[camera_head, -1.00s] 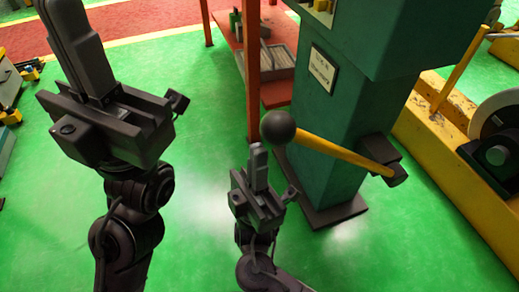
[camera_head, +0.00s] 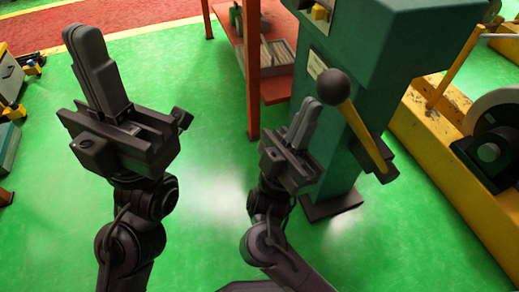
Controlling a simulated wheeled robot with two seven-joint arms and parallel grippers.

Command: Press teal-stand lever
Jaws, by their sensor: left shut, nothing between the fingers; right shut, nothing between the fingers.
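The teal stand (camera_head: 375,60) rises at the right of centre on a dark base plate. Its lever has a yellow rod (camera_head: 362,133) and a dark ball knob (camera_head: 334,86). The rod slants steeply from a dark mount on the stand's right side up to the knob. My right gripper (camera_head: 307,118) is shut and empty, just left of and below the knob; a small gap shows in the picture, but depth is unclear. My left gripper (camera_head: 90,60) is shut and empty, raised at the left, far from the lever.
A red-framed rack (camera_head: 253,75) with a grey tray stands behind the stand. A worn yellow machine base (camera_head: 445,165) with a dark wheel is at the right. Equipment (camera_head: 12,85) shows at the left edge. The green floor (camera_head: 200,210) between is clear.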

